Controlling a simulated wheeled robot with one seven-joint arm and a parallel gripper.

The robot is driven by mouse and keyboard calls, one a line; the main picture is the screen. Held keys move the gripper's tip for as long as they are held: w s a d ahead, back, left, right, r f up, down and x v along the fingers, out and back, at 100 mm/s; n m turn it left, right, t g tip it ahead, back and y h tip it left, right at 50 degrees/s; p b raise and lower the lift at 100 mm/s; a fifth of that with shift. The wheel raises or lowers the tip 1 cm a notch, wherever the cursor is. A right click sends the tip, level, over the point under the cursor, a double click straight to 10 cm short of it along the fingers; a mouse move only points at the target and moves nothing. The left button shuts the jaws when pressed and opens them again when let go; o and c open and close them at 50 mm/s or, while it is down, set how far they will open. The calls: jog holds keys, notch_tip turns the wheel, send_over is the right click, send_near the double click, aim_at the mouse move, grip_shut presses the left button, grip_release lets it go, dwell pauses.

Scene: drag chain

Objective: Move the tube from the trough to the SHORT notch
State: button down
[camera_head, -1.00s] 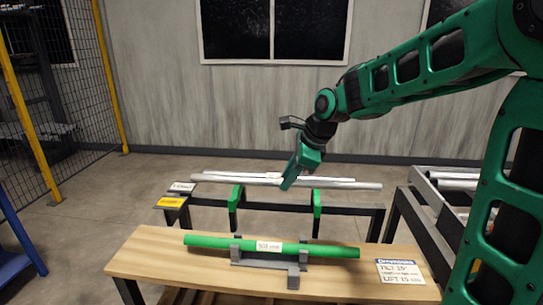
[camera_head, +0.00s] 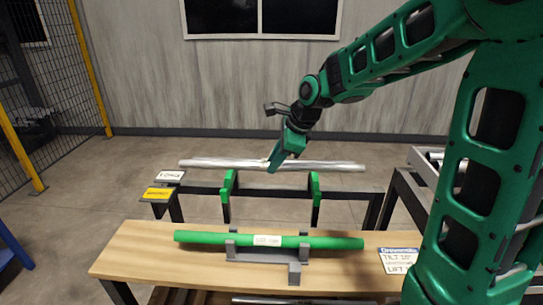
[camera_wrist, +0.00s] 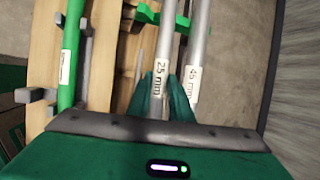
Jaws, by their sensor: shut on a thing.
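My gripper (camera_head: 273,168) reaches down onto silver tubes behind the wooden bench. In the wrist view my gripper (camera_wrist: 165,95) is shut on a silver tube labelled 25 mm (camera_wrist: 168,45). A second silver tube labelled 45 mm (camera_wrist: 198,45) runs close beside it on the right. In the head view the silver tubes (camera_head: 325,166) overlap above a dark rack with green uprights (camera_head: 315,188). I cannot tell whether the held tube still touches its support. At the rack's left end are a white sign (camera_head: 170,176) and a yellow sign (camera_head: 157,194); the yellow wording is unreadable.
A green tube (camera_head: 205,238) lies in a grey cradle (camera_head: 262,256) on the wooden bench (camera_head: 130,262). An instruction card (camera_head: 399,260) stands at the bench's right. More silver tubes lie on a rack (camera_head: 397,185) at right. A mesh fence (camera_head: 55,80) is at left.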

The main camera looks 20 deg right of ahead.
notch_tip(320, 180, down, 7)
dwell(0.8)
jog(key=shift+f, duration=0.1)
jog(key=c, duration=1.5)
grip_release()
jog(key=v, duration=1)
jog(key=shift+s+d+r, duration=0.1)
jog(key=shift+r, duration=0.2)
jog(key=shift+d, duration=0.1)
